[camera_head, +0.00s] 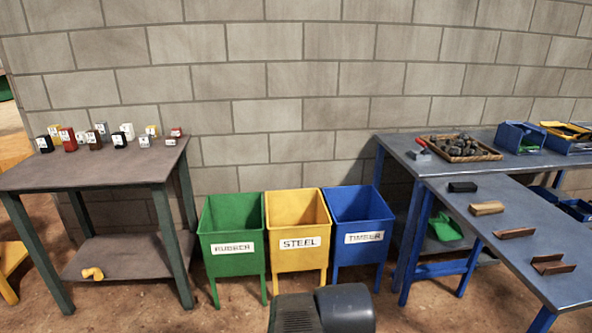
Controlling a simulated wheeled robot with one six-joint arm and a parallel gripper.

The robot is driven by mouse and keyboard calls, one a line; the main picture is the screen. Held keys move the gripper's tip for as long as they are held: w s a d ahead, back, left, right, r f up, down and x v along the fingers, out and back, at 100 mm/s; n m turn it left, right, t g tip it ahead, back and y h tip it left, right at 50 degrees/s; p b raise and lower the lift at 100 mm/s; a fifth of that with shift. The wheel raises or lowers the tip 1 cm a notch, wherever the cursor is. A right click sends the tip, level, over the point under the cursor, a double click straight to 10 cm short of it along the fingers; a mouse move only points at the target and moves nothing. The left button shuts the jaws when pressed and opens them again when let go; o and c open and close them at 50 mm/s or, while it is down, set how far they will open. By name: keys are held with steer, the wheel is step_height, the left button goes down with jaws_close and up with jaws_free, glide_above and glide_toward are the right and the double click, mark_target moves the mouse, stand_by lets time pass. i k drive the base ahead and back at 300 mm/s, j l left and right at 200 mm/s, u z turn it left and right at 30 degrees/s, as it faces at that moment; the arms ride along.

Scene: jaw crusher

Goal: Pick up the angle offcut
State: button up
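A brown, rust-coloured piece with two faces meeting along an edge, which looks like the angle offcut (553,265), lies on the near blue-legged table (466,209) at the right, towards its front end. Behind it on the same table lie a thin brown strip (514,233), a tan wood-like block (487,208) and a black block (462,187), spaced apart in a row. My gripper is not in view; only a dark part of my own body shows at the bottom middle, well left of the offcut.
Green RUBBER (232,267), yellow STEEL (297,262) and blue TIMBER (362,257) bins stand empty-looking by the wall. A left table (70,176) holds several small labelled blocks. A tray of dark stones (490,157) and blue bins (521,150) sit on the back right table.

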mark_target(520, 232)
steer(key=z, duration=1.6)
